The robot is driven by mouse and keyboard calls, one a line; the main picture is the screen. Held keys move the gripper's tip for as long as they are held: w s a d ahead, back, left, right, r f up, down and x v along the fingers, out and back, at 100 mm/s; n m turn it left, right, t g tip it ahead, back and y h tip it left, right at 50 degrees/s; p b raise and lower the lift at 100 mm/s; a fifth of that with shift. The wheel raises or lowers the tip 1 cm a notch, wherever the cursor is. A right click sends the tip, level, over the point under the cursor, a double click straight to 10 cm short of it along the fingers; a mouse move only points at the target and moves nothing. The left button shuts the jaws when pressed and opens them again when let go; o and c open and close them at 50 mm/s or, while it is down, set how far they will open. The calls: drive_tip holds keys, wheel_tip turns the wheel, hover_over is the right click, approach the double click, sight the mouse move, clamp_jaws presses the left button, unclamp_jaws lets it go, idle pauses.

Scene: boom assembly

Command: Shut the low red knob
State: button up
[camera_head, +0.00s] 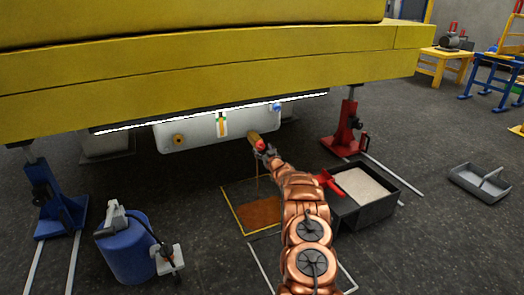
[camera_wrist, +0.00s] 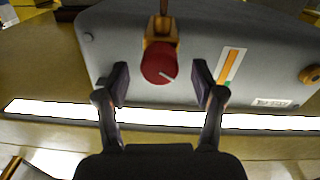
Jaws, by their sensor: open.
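The low red knob (camera_wrist: 160,63) sits on a brass tap (camera_wrist: 162,32) at the grey tank (camera_wrist: 115,30). It is round with a pale line mark. In the wrist view my gripper (camera_wrist: 161,82) is open, with one dark finger on each side of the knob and gaps on both sides. In the head view the red knob (camera_head: 261,146) shows at the tip of my arm, partly hidden by my gripper (camera_head: 265,152). A thin brownish stream (camera_wrist: 163,8) leaves the tap. A brown patch (camera_head: 262,213) lies on the floor below.
The yellow boom (camera_head: 200,75) hangs above the tank. A red jack stand (camera_head: 347,130) and a grey bin of pale granules (camera_head: 385,208) stand right of my arm. A blue canister (camera_head: 128,250) and blue stand (camera_head: 55,205) are at left. Another brass fitting (camera_head: 179,140) is on the tank.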

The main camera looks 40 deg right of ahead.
drive_tip(key=shift+b+x, duration=0.3)
drive_tip(key=shift+x, duration=0.5)
drive_tip(key=shift+w, duration=0.1)
drive_tip(key=shift+r, duration=0.1)
drive_tip(key=c, duration=1.1)
